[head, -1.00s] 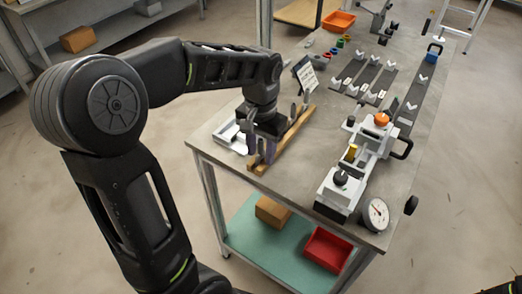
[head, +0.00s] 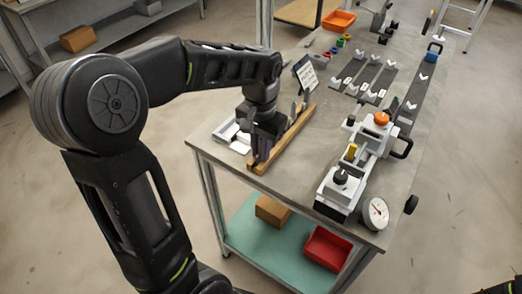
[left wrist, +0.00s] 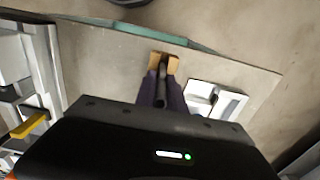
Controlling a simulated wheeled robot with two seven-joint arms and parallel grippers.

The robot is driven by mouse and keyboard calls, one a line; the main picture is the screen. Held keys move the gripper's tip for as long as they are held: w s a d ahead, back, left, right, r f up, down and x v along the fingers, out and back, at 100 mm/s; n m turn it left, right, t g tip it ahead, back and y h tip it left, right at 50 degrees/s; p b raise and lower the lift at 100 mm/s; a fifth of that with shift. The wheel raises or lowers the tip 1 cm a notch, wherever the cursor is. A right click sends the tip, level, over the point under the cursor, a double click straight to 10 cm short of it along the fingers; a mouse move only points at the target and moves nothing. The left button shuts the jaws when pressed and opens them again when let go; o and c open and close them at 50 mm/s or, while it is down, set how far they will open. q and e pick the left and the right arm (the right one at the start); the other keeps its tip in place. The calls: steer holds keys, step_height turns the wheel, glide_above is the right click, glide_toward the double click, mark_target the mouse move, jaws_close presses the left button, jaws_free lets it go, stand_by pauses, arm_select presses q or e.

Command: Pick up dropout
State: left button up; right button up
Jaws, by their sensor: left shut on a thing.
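My left gripper (head: 260,152) points down at the near end of a wooden rack (head: 296,133) on the bench. Its purple fingers are shut on a thin dark plate, the dropout (left wrist: 162,82), which stands between the fingertips in the left wrist view. The rack's end (left wrist: 172,62) shows just beyond the fingertips there. The dropout seems to be still at the rack; whether it touches the wood is hard to tell. The gripper hides most of it in the head view.
A white tray (head: 227,134) lies left of the rack. A small sign (head: 305,74) stands behind it. A white fixture (head: 343,188) with a dial gauge (head: 375,212) is at the right, and grey rails with V-blocks (head: 371,76) lie farther back. Bare bench lies between rack and fixture.

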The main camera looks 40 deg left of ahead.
arm_select(q)
steer(key=shift+r, duration=0.15)
jaws_close()
step_height(320, 180, up, 10)
steer(key=shift+f, duration=0.1)
stand_by(0.4)
steer(key=shift+d+f, duration=0.1)
steer(key=shift+f, duration=0.05)
stand_by(0.4)
